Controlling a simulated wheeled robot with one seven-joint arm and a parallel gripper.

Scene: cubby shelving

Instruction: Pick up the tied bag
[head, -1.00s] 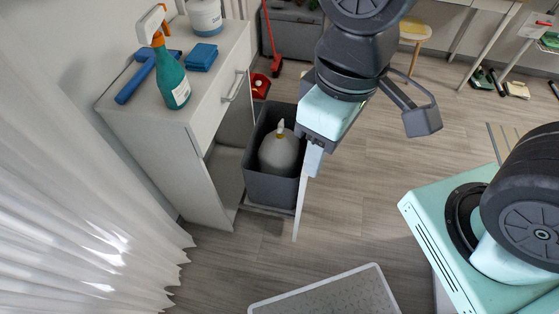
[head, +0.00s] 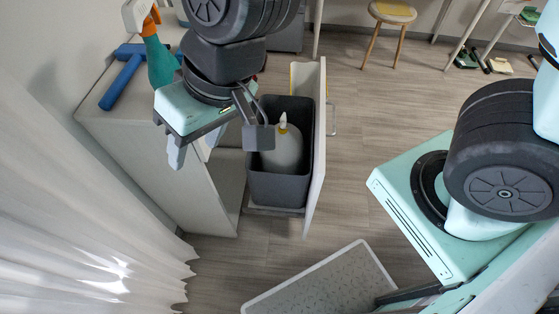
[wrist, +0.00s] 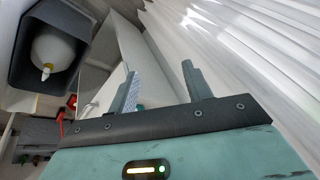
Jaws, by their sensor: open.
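The tied bag (head: 285,152) is pale grey-white with a knotted top and a yellow band at its neck. It sits inside a dark grey bin (head: 276,189) in the pulled-out cabinet unit. In the wrist view the bag (wrist: 53,50) and bin (wrist: 22,62) are at the upper left. My gripper (head: 186,150) is left of the bin, in front of the cabinet in the head view. In the wrist view my gripper (wrist: 158,75) has its fingers apart with nothing between them, and the bag lies off to their left.
The unit's pale front panel (head: 317,150) stands upright on the bin's right. The cabinet (head: 150,140) holds a spray bottle (head: 160,62) and a blue tool (head: 122,85). A curtain (head: 85,220) hangs at left. A pale mat (head: 330,290) and a mint-green body are lower right.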

